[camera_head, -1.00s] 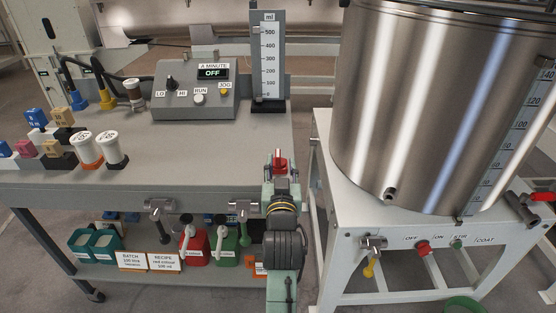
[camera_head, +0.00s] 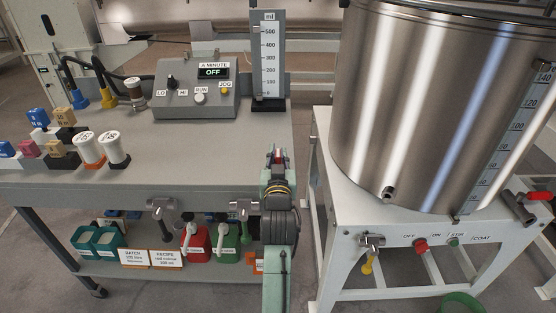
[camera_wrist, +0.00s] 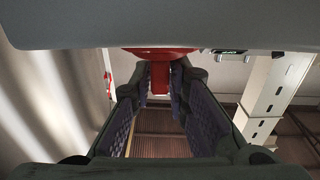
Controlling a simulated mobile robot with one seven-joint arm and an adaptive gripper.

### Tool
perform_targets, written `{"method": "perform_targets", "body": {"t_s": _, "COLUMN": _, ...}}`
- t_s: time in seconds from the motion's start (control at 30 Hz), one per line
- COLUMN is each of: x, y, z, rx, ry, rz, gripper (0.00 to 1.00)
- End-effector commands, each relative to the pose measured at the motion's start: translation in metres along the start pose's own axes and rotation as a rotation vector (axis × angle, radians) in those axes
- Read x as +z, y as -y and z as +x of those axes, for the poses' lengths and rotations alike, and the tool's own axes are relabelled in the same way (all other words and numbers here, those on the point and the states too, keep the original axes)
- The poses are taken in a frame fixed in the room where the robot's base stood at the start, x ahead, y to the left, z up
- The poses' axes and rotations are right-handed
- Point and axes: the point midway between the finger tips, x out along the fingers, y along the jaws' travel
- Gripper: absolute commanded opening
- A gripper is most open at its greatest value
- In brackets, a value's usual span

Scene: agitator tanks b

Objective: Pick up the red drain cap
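The red drain cap (camera_wrist: 160,53) is at the top middle of the wrist view, a wide red rim with a narrower red tab pointing down. Its upper part is hidden by my own wrist. My gripper (camera_wrist: 160,78) has one fingertip on each side of the tab, very close to it; I cannot tell whether they touch. In the head view my gripper (camera_head: 277,154) is just off the grey bench's right end, and only a sliver of red shows between the fingers.
The grey bench (camera_head: 200,140) lies to the left, with a control box (camera_head: 195,98) and a measuring column (camera_head: 268,60). The steel tank (camera_head: 430,110) on its white stand (camera_head: 345,200) is close on the right. Valves hang below the bench edge.

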Motion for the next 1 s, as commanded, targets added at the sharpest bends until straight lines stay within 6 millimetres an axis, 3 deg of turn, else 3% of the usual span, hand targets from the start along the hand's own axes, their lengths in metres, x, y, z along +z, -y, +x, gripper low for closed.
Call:
{"method": "perform_targets", "body": {"t_s": 0.2, "x": 0.000, "y": 0.000, "z": 0.000, "rx": 0.000, "ry": 0.000, "rz": 0.000, "gripper": 0.00}}
{"method": "perform_targets", "body": {"t_s": 0.7, "x": -0.002, "y": 0.000, "z": 0.000, "rx": 0.000, "ry": 0.000, "rz": 0.000, "gripper": 0.00}}
{"method": "perform_targets", "body": {"t_s": 0.87, "x": -0.012, "y": 0.000, "z": 0.004, "rx": 0.000, "ry": -0.001, "rz": 0.000, "gripper": 0.00}}
{"method": "perform_targets", "body": {"t_s": 1.0, "x": -0.033, "y": 0.001, "z": 0.011, "rx": 0.001, "ry": -0.001, "rz": 0.000, "gripper": 0.00}}
